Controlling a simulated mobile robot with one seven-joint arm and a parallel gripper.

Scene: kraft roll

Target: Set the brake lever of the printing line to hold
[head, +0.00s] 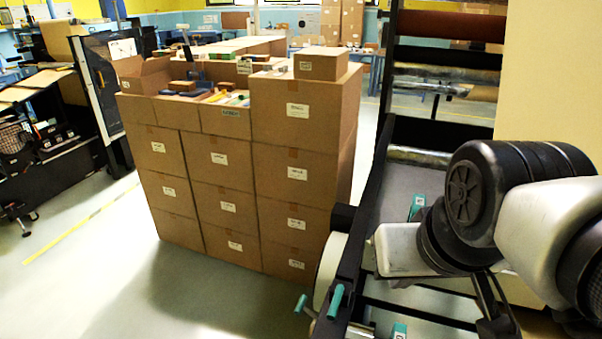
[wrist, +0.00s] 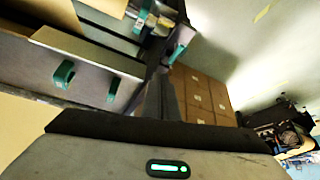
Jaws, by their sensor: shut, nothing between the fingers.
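The printing line's dark frame (head: 352,245) runs along the right of the head view. Two teal-gripped levers or handles, one nearer the middle (head: 336,300) and one at its left (head: 300,303), stick out at its lower left. I cannot tell for sure which one is the brake lever, or its setting. In the wrist view a teal handle (wrist: 178,51) shows past the fingers, near a roller end. My gripper (head: 497,318) is low at the right in the head view, partly cut off. Its dark fingers (wrist: 162,90) are together and empty in the wrist view, apart from the teal parts.
Stacked cardboard boxes (head: 228,200) stand left of the line, with small items on top. Teal handles (wrist: 63,75) sit on grey drawer-like panels of the line. A dark workstation (head: 70,150) stands far left. Floor (head: 110,270) between is clear.

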